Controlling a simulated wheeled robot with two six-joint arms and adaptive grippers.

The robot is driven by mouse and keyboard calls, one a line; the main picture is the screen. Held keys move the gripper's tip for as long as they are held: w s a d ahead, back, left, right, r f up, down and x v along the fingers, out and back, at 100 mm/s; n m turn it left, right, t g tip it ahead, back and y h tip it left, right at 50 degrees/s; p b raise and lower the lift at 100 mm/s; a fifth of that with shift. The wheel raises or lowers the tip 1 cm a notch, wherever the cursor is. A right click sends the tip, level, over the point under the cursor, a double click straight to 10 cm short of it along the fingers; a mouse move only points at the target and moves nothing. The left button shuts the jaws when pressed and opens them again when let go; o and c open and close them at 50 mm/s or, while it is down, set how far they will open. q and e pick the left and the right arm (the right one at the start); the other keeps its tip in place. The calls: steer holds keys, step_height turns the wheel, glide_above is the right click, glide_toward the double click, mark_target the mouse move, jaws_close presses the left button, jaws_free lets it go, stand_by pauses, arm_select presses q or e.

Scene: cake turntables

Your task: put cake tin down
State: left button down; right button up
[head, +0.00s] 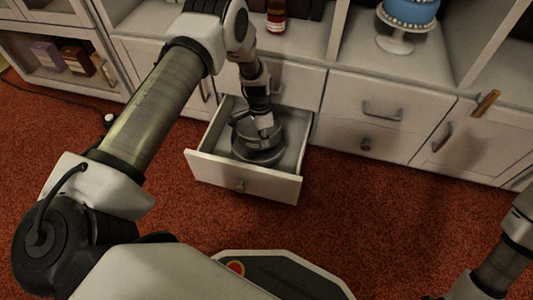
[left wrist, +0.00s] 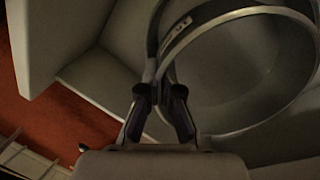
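The cake tin (head: 258,154) is a round, dark grey metal tin inside the open drawer (head: 215,168). In the left wrist view its round wall and bright rim (left wrist: 202,18) fill the upper right. My left gripper (head: 265,130) reaches down into the drawer at the tin. In the left wrist view the left gripper (left wrist: 160,92) has its dark fingers close together on either side of the tin's rim, apparently shut on it. The tin seems level at the drawer's floor; its underside is hidden, so contact cannot be told. My right gripper is out of view.
White cabinets with closed drawers (head: 366,122) stand along the back. A blue cake (head: 411,12) sits on a white stand (head: 394,42) on the shelf. A bottle (head: 276,18) stands left of it. Red carpet (head: 390,210) lies clear in front.

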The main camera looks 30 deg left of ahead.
arm_select(q)
steer(key=shift+w+a+b+x, duration=0.15)
steer(key=shift+b+x, duration=0.45)
steer(key=shift+x, duration=0.2)
steer(key=shift+w+a+b+x, duration=0.1)
steer(key=shift+a+b+x, duration=0.05)
steer(key=shift+b+x, duration=0.55)
steer(key=shift+w+a+b+x, duration=0.15)
steer(key=shift+b+x, duration=0.3)
steer(key=shift+x, duration=0.5)
steer(key=c, duration=1.3)
jaws_free()
steer(key=shift+f, duration=0.1)
steer(key=p+v, duration=0.7)
steer(key=v, duration=0.5)
steer(key=shift+r, duration=0.3)
